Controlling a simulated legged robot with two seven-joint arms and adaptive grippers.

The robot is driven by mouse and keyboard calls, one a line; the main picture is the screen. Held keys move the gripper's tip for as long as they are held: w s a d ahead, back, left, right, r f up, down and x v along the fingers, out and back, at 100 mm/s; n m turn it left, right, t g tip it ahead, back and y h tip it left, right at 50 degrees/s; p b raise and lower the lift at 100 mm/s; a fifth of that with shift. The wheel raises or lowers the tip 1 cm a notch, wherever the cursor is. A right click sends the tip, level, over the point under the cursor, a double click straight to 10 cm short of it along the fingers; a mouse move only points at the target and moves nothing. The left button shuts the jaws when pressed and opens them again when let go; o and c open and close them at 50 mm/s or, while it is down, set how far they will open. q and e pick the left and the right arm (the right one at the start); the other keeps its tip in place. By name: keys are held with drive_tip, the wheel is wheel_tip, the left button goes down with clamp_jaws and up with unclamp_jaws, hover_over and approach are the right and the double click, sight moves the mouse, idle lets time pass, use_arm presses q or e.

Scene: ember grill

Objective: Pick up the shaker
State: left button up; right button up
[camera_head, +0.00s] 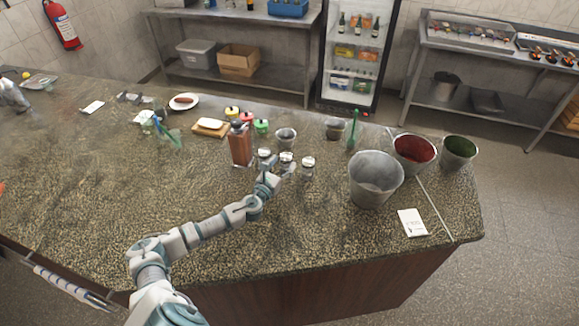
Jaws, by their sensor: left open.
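Several small shakers with metal tops stand in a row on the speckled stone counter (330,235): a left one (264,154), a middle one (286,156) and a right one (308,163). I cannot tell which of them the task means. My left arm reaches in from the lower left. My left gripper (283,169) is open, just in front of the middle shaker and left of the right one. It partly hides the lower part of the middle shaker. Whether the fingers touch a shaker is too small to tell. My right gripper is not in view.
A reddish bottle (239,146) stands close left of the shakers. A small metal cup (286,136) is behind them. A large metal bucket (374,180) stands to the right, with a red-lined bucket (414,153) beyond. The counter's front middle is clear.

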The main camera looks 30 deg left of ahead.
sight(281, 166)
use_arm(q)
drive_tip(key=f, duration=0.1)
drive_tip(key=a+f, duration=0.1)
drive_tip(key=f+b, duration=0.1)
drive_tip(key=f, duration=0.1)
drive_tip(key=shift+w+a+f, duration=0.1)
drive_tip(key=shift+w+a, duration=0.1)
drive_tip(key=shift+a, duration=0.15)
drive_tip(key=shift+w+a+f, duration=0.1)
drive_tip(key=shift+w+a, duration=0.05)
drive_tip(key=shift+w, duration=0.1)
drive_tip(key=w, duration=0.4)
drive_tip(key=w+d, duration=0.1)
drive_tip(key=w, duration=0.1)
drive_tip(key=shift+w, duration=0.2)
drive_tip(key=shift+a, duration=0.35)
drive_tip(key=shift+c, duration=0.7)
drive_tip(key=shift+a, duration=0.1)
drive_tip(key=c, duration=0.7)
drive_tip(key=shift+c, duration=0.3)
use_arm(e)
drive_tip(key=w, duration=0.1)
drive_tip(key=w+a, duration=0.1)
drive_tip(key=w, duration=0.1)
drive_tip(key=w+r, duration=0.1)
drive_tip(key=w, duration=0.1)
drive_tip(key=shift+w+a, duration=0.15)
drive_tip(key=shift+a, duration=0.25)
